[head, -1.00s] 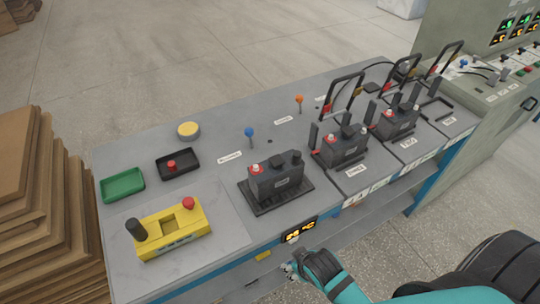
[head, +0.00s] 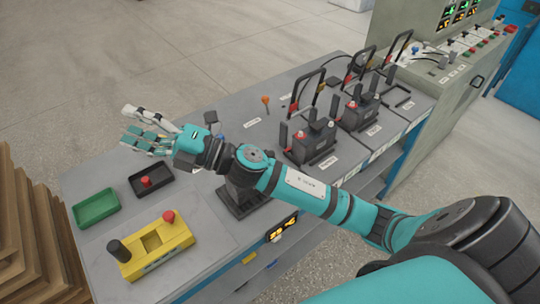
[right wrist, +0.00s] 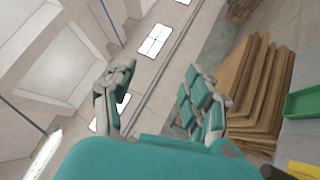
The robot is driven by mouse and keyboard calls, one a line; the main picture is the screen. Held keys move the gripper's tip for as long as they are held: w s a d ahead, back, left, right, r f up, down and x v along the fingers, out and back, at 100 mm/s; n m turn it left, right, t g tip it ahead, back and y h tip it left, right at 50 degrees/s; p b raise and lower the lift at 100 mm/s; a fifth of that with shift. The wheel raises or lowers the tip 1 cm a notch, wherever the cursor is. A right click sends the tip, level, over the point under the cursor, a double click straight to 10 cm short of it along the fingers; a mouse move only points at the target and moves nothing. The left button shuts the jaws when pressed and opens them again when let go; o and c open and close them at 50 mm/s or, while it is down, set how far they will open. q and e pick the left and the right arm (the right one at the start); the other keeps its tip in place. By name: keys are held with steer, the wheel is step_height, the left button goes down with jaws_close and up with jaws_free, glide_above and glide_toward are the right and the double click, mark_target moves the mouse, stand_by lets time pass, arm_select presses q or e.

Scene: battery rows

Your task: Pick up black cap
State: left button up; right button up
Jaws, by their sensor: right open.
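My right gripper (head: 131,125) is open and empty, held above the far left part of the table. It also shows open in the right wrist view (right wrist: 157,85), with its fingers apart. I cannot make out a loose black cap for certain. The nearest battery (head: 238,198) stands on a dark base and is mostly hidden behind my right arm, so its terminals do not show. A black tray (head: 170,184) holds a red cap (head: 146,181). A green tray (head: 96,208) is empty. My left gripper is not in view.
A yellow device (head: 157,245) with a black knob (head: 117,250) and a red button stands at the front left. Two batteries (head: 313,142) (head: 358,112) stand farther right near dark upright frames. Stacked boards (head: 30,240) lie beyond the table's left edge.

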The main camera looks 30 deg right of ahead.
steer(key=s+a+n+g+y, duration=0.2)
steer(key=a+n+g+y, duration=0.1)
steer(key=n+g, duration=0.5)
steer(key=n+g+h+p, duration=0.4)
steer(key=n+g+h, duration=0.45)
steer(key=h, duration=1.15)
glide_above(271, 153)
steer(key=shift+n+t, duration=0.65)
steer(key=shift+t, duration=0.1)
step_height(271, 153, down, 18)
steer(key=shift+s+d+r, duration=0.1)
steer(key=shift+s+d, duration=0.05)
steer(key=shift+f+p, duration=0.4)
steer(key=shift+f, duration=0.15)
step_height(271, 153, down, 4)
steer(key=shift+r+p, duration=0.2)
steer(key=shift+p, duration=0.6)
steer(key=shift+f, duration=0.4)
steer(key=c, duration=0.9)
